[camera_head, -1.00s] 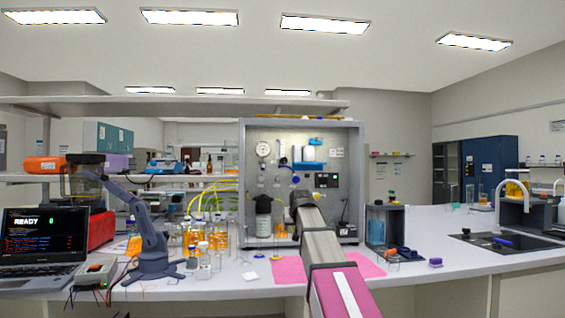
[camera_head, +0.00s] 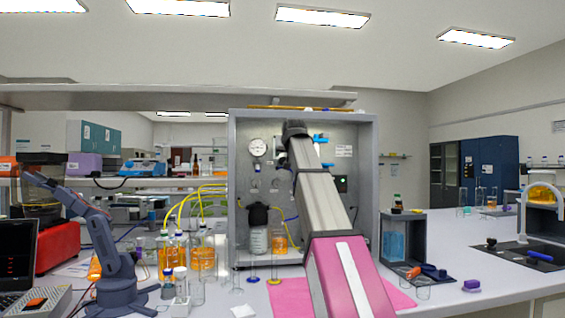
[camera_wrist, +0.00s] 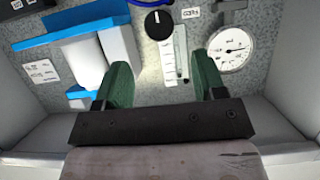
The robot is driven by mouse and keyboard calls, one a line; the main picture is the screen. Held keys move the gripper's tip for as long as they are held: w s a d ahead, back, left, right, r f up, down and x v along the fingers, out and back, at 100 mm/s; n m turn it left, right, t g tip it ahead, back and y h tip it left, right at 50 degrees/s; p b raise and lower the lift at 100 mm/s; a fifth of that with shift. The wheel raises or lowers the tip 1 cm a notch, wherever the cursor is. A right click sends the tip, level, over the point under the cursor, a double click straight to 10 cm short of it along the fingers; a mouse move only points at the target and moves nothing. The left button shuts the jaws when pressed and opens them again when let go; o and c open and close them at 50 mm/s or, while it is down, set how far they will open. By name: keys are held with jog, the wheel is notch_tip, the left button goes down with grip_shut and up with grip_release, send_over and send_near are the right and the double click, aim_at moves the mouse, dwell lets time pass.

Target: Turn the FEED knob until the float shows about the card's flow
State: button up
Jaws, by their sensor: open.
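A black round knob (camera_wrist: 157,22) with a white pointer mark is on the grey panel at the top of the wrist view. Its label (camera_wrist: 190,13) is too small to read, so I cannot confirm it as FEED. Beside it is a clear upright flow tube (camera_wrist: 182,55) with a white scale strip (camera_wrist: 168,62); I cannot make out the float's height. My gripper (camera_wrist: 163,72) is open, its two green fingers apart and nothing between them. The knob lies beyond the fingertips, apart from them. In the head view my arm hides the knob and tube.
A round gauge (camera_wrist: 232,48) sits right of the fingers in the wrist view, and white cylinders with blue fittings (camera_wrist: 88,62) sit left. In the head view, a dark-capped bottle (camera_head: 258,232) stands low in the rig (camera_head: 234,160). Glassware (camera_head: 203,258) stands at left.

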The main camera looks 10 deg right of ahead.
aim_at(284, 159)
jog(key=x, duration=0.9)
jog(key=c, duration=0.9)
